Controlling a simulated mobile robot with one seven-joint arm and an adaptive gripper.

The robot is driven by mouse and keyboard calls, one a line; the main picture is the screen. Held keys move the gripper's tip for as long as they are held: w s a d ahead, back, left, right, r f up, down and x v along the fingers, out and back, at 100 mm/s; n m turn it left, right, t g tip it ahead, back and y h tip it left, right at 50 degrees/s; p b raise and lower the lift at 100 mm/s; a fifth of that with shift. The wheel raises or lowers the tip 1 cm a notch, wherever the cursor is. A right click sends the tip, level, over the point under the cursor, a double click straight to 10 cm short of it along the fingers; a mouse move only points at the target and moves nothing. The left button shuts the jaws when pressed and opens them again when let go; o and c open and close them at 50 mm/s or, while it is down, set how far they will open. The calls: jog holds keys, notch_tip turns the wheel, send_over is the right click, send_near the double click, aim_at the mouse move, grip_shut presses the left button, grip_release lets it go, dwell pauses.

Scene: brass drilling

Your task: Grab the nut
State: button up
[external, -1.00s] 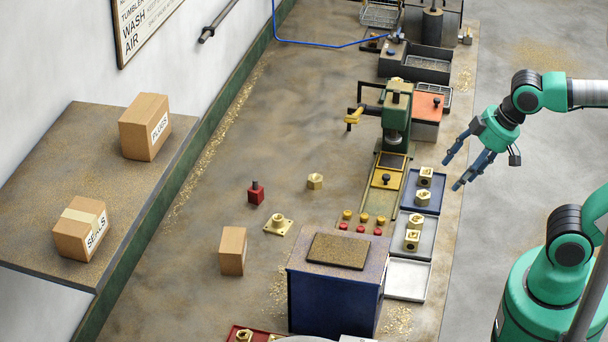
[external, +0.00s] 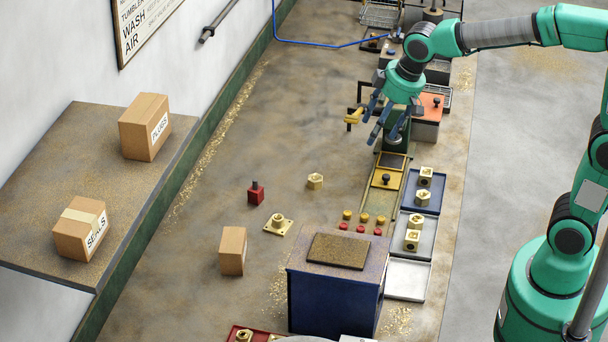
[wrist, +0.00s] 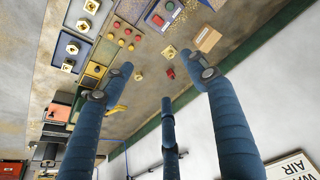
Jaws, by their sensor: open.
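A loose brass hex nut (external: 315,181) lies on the bench between a red block and the drill press. It also shows in the wrist view (wrist: 139,75), near the middle, in the gap between my fingers. More brass nuts or fittings sit in the blue tray (external: 435,207) and the grey tray (external: 428,247) at the right. My gripper (external: 381,122) is open and empty, high over the drill press, up and right of the loose nut. In the wrist view its blue fingers (wrist: 158,74) are spread wide and touch no nut.
The green drill press (external: 395,145) with its yellow handle (external: 355,116) stands under my gripper and is partly hidden.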

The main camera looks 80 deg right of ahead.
jog(key=w+d+f+m+g+p, duration=0.1)
jog(key=w+d+f+p, duration=0.1)
jog(key=w+d+f, duration=0.45)
jog(key=w+d+f+g+p, duration=0.15)
jog(key=w+d+f, duration=0.25)
jog(key=w+d, duration=0.45)
jog(key=w+d+f+p, duration=0.1)
jog(key=w+d+f, duration=0.2)
jog(key=d+f, duration=0.5)
jog(key=w+d+f+m+p, duration=0.1)
jog(key=w+d+f, duration=0.3)
jog(key=f, duration=1)
jog(key=d+p, duration=0.1)
jog(key=d, duration=0.2)
jog(key=shift+d+m+p, duration=0.3)
jog(key=shift+d, duration=0.1)
jog(key=shift+f, duration=0.15)
send_over(316, 178)
jog(key=shift+s+a+f+p, duration=0.1)
jog(key=shift+f+p, duration=0.05)
jog(key=shift+f, duration=1.55)
jog(key=shift+s+f+p, duration=0.1)
jog(key=shift+f+p, duration=0.05)
jog(key=shift+f, duration=1.5)
jog(key=shift+f, duration=0.1)
